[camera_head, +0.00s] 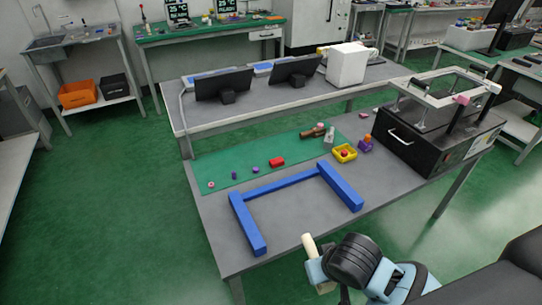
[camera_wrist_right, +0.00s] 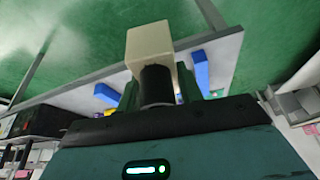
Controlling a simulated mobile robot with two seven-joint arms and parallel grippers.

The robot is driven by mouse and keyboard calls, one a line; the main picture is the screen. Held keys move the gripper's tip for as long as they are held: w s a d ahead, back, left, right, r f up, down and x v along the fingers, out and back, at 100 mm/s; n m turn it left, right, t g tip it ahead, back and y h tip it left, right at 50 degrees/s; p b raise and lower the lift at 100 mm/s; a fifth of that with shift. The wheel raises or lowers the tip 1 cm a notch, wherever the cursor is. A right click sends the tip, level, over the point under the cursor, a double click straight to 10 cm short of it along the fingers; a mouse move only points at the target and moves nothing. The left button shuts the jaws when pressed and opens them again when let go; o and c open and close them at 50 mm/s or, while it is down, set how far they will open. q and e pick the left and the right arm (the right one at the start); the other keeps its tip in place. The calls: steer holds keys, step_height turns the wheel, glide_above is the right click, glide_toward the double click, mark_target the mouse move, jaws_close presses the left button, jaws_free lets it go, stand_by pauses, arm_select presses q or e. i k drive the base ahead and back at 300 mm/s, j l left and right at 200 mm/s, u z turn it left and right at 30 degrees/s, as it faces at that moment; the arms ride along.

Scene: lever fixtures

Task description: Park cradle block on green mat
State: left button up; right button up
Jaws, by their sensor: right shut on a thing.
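A cream block (camera_wrist_right: 150,45) with a dark cylindrical part (camera_wrist_right: 156,85) below it sits between the fingers of my right gripper (camera_wrist_right: 157,92) in the wrist view. The gripper is shut on it. In the head view the cream block (camera_head: 308,243) shows beyond the table's front edge, with my light blue and black wrist below it. The fingers are hard to make out there. The green mat (camera_head: 215,165) lies along the back of the grey table, away from the gripper. I cannot tell for sure that the cream block is the cradle block. My left gripper is not in view.
A blue three-sided frame (camera_head: 285,187) lies on the table (camera_head: 275,225) between the gripper and mat. A red block (camera_head: 277,162) and small purple pieces are on the mat. A yellow tray (camera_head: 344,153) stands right of them. A black lever fixture (camera_head: 425,140) fills the table's right end.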

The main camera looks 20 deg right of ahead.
mark_target(272, 141)
steer(key=j+z, duration=0.15)
steer(key=j, duration=0.6)
steer(key=j+z, duration=0.1)
steer(key=j, duration=0.3)
steer(key=i+j+z, duration=0.1)
steer(key=j, duration=0.3)
steer(key=i+j+z, duration=0.1)
steer(key=j, duration=0.25)
steer(key=i+j+z, duration=0.1)
steer(key=j, duration=0.3)
steer(key=i+j+z, duration=0.25)
steer(key=i+j, duration=0.45)
steer(key=i+z, duration=0.1)
steer(key=i, duration=0.65)
steer(key=i+j+z, duration=0.1)
steer(key=i, duration=0.65)
steer(key=j, duration=0.05)
